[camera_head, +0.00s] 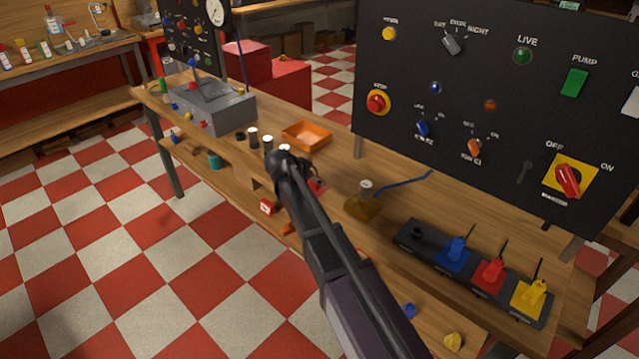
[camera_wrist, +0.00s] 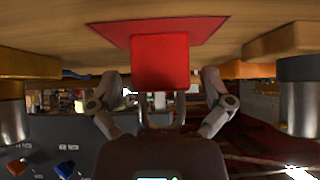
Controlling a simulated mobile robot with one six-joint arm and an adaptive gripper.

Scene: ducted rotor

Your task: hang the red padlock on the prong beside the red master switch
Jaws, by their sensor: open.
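The red padlock (camera_wrist: 160,62) fills the middle of the wrist view, which shows the scene upside down. Its body stands on a red patch (camera_wrist: 115,33) on the wooden bench, and its grey shackle points toward my gripper (camera_wrist: 160,88). My gripper is open, one finger on each side of the padlock, with gaps showing. In the head view my arm hides most of this spot; only a bit of red (camera_head: 317,186) shows beside it. The red master switch (camera_head: 568,179) sits on a yellow plate on the black panel. A dark prong (camera_head: 525,171) is left of it.
Several dark-and-white cylinders (camera_head: 268,144) and an orange tray (camera_head: 307,136) stand close to my gripper. A brown block with a blue cable (camera_head: 364,204) is to its right. A dark rack (camera_head: 415,242) of coloured plugs lies before the panel. A grey box (camera_head: 215,106) stands farther left.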

